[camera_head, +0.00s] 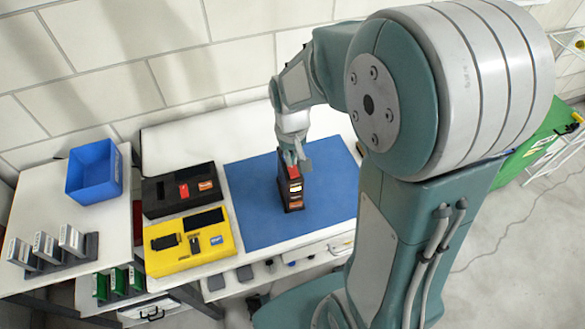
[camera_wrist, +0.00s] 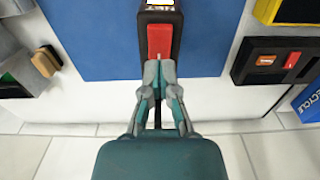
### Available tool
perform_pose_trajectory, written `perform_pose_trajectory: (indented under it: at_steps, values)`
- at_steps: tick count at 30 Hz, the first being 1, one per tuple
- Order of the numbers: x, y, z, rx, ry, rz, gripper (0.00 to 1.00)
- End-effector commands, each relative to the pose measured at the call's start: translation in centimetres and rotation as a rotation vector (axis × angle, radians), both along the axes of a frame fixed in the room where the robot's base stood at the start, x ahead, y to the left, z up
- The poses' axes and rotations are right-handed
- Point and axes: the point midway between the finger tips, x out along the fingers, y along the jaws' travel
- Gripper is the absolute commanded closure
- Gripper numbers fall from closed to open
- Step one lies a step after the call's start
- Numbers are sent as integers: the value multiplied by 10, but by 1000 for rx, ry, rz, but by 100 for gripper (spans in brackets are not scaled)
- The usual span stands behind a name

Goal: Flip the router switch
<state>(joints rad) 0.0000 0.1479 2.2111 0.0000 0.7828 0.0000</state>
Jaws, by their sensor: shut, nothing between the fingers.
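A narrow black box (camera_head: 291,195), which looks like the router, stands upright on the blue mat (camera_head: 254,190). It has orange-and-white labels on its front and a red switch on top. In the wrist view the red switch (camera_wrist: 159,41) sits on the black box (camera_wrist: 160,17), just ahead of my fingertips. My gripper (camera_wrist: 159,70) is shut and empty, its tips at the near edge of the red switch. I cannot tell whether they touch it. In the head view my gripper (camera_head: 291,158) points down at the box's top and partly hides the switch.
Left of the mat lie a black panel (camera_head: 160,207) with red parts and a yellow panel (camera_head: 160,262). A blue bin (camera_head: 94,172) and grey upright modules (camera_head: 45,250) stand on the left table. A tiled wall (camera_head: 110,60) is behind. The mat around the box is clear.

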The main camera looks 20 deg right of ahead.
Motion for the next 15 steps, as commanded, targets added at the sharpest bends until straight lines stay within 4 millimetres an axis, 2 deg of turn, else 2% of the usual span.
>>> perform_pose_trajectory:
  at_steps: [15]
  values:
    - [0, 0, 36, 0, -2, 0, 100]
